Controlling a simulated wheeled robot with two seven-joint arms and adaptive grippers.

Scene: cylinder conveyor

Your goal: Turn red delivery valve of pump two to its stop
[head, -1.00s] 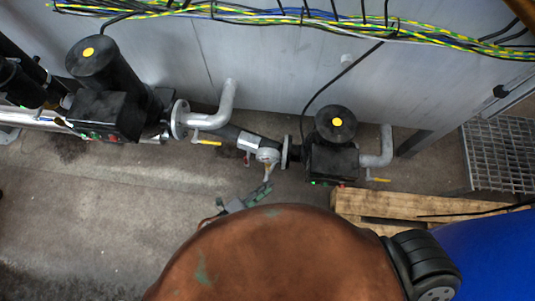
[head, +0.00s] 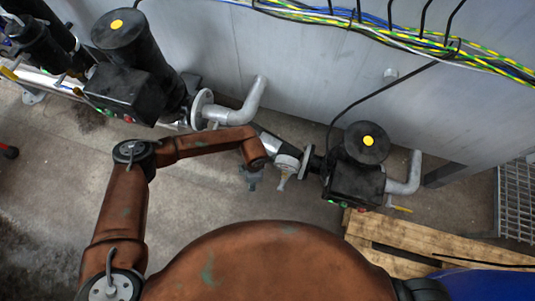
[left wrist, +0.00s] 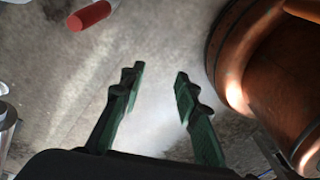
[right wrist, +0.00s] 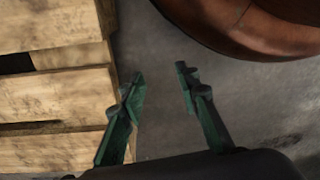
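A red handle grip (left wrist: 90,15) shows at the top left of the left wrist view, ahead of and to the left of my left gripper (left wrist: 159,72). That gripper is open, with nothing between its fingers and a clear gap to the red grip. In the head view the left gripper (head: 252,180) is small, beside a pale round fitting (head: 287,162) on the pipe between the two pumps. My right gripper (right wrist: 160,70) is open and empty, and out of the head view.
A black pump (head: 355,175) with a yellow-dotted top stands right of centre, a larger one (head: 130,75) at left. A wooden pallet (head: 410,240) lies at right, also beside the right gripper (right wrist: 55,90). Cables (head: 400,35) run along the wall. The floor at left is open.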

